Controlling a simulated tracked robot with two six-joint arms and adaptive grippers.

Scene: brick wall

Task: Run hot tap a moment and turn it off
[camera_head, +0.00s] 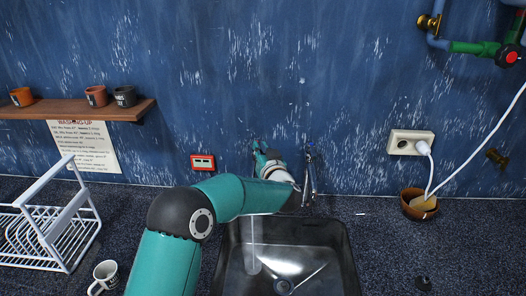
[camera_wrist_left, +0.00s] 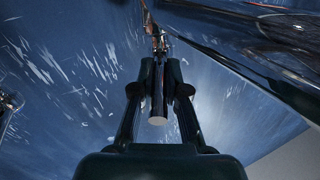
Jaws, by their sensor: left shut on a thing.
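The tap (camera_head: 309,178) stands at the back of the steel sink (camera_head: 330,255), against the blue wall. My left arm covers part of it, including the spout. A thin stream of water (camera_head: 252,235) falls into the sink from behind my arm. In the left wrist view my left gripper (camera_wrist_left: 159,78) has its two dark fingers closed around a slim cylindrical handle with a pale round end (camera_wrist_left: 157,120). Its hot or cold marking is not visible. In the head view the fingertips are largely hidden behind my wrist. My right gripper is not in view.
A white dish rack (camera_head: 45,225) and a mug (camera_head: 103,275) stand left of the sink. A red-framed box (camera_head: 202,162) is on the wall. A socket (camera_head: 405,142) with a white cable and a brown bowl (camera_head: 418,204) are to the right. The counter beside the sink is mostly clear.

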